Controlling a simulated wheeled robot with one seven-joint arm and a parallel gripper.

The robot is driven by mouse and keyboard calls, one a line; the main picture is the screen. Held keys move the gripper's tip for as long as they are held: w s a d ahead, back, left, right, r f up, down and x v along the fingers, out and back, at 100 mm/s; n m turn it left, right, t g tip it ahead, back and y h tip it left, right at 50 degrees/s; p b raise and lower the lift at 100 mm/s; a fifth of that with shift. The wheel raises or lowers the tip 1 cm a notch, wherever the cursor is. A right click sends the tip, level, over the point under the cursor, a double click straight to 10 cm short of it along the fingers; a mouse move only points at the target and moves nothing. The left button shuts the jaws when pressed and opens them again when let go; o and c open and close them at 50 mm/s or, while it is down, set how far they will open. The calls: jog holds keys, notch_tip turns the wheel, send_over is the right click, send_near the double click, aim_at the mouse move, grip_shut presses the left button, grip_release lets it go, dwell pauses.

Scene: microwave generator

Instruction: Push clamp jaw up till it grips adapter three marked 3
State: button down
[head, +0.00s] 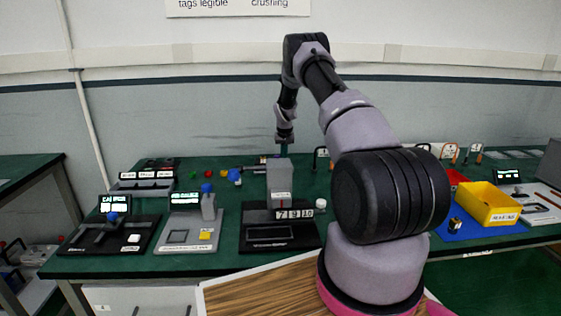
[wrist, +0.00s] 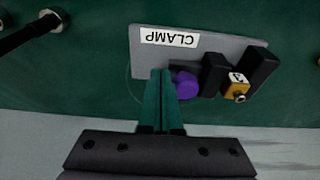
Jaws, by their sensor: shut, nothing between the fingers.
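The grey clamp plate (wrist: 205,50), labelled CLAMP upside down, lies on the green bench in the wrist view. On it are a purple knob (wrist: 186,86), a black jaw block (wrist: 214,74) beside the knob and another black block (wrist: 262,70) at the right. A small yellow adapter (wrist: 238,87) with a white tag sits between the blocks; its mark is too small to read surely. My gripper (wrist: 160,73) is shut and empty, its teal fingertips over the plate just left of the knob. In the head view my gripper (head: 283,149) is partly hidden behind a grey box-shaped device.
The device (head: 279,178) with number tiles stands in front of my gripper. Other devices (head: 192,220) stand to the left. A yellow bin (head: 487,205) is at the right. Dark cylindrical parts (wrist: 40,28) lie left of the clamp, with bare bench between.

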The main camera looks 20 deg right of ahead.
jog(key=shift+r, duration=0.1)
jog(key=shift+d+r, duration=0.15)
jog(key=shift+r, duration=3.75)
jog(key=s+a+r+t, duration=0.1)
jog(key=s+a+r, duration=0.2)
jog(key=s+r, duration=0.5)
jog(key=s+a+r+t+y, duration=0.1)
jog(key=s+a+r, duration=0.2)
jog(key=r, duration=0.8)
jog(key=s+a+r, duration=0.4)
jog(key=s+r, duration=0.2)
jog(key=r, duration=0.4)
jog(key=s+a+r+t, duration=0.1)
jog(key=s+a+r, duration=0.15)
jog(key=s, duration=0.45)
jog(key=s+a+r, duration=0.2)
jog(key=s+r, duration=0.2)
jog(key=s, duration=0.4)
jog(key=s+a+f+t, duration=0.1)
jog(key=s+a, duration=0.1)
jog(key=s, duration=0.7)
jog(key=s+a+f+m+t+y, duration=0.1)
jog(key=s, duration=0.8)
jog(key=shift+a+y, duration=0.3)
jog(key=shift+a, duration=0.1)
